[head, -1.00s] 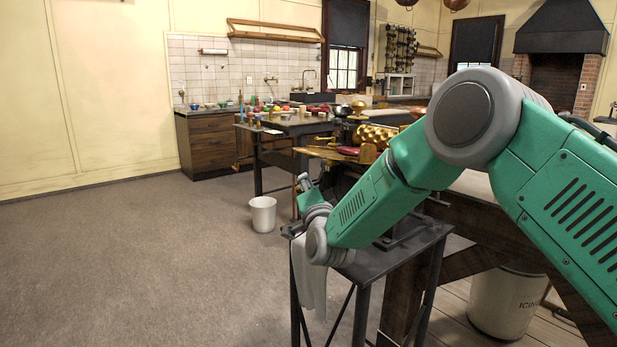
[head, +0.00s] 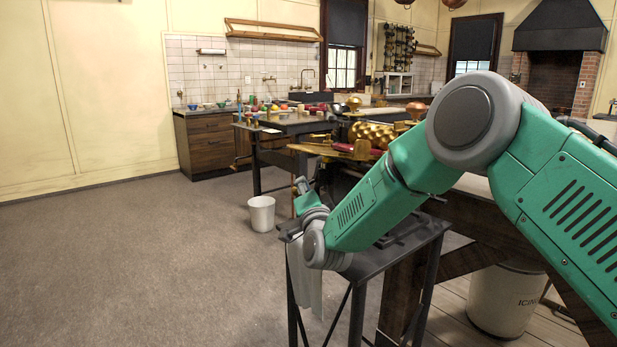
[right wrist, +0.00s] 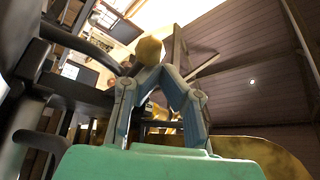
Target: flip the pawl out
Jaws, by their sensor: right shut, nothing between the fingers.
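The drop roller machine stands on the dark bench in the head view, with bumpy brass rollers (head: 371,134) and a flat brass part (head: 330,151) on its near left side. I cannot pick out the pawl with certainty. My right arm reaches down in front of the machine, and my right gripper (head: 301,187) is low at its left, small and partly hidden. In the right wrist view my right gripper (right wrist: 158,74) is shut and empty, its fingertips meeting. A faceted brass knob (right wrist: 150,49) shows just beyond the tips; contact cannot be told. My left gripper is out of view.
A dark metal stand (head: 375,262) with a pale cloth (head: 304,280) is below my right wrist. A white bin (head: 262,214) stands on the floor. Dark bars (right wrist: 78,45) and a wide brass surface (right wrist: 270,152) lie close around the gripper. The floor at left is clear.

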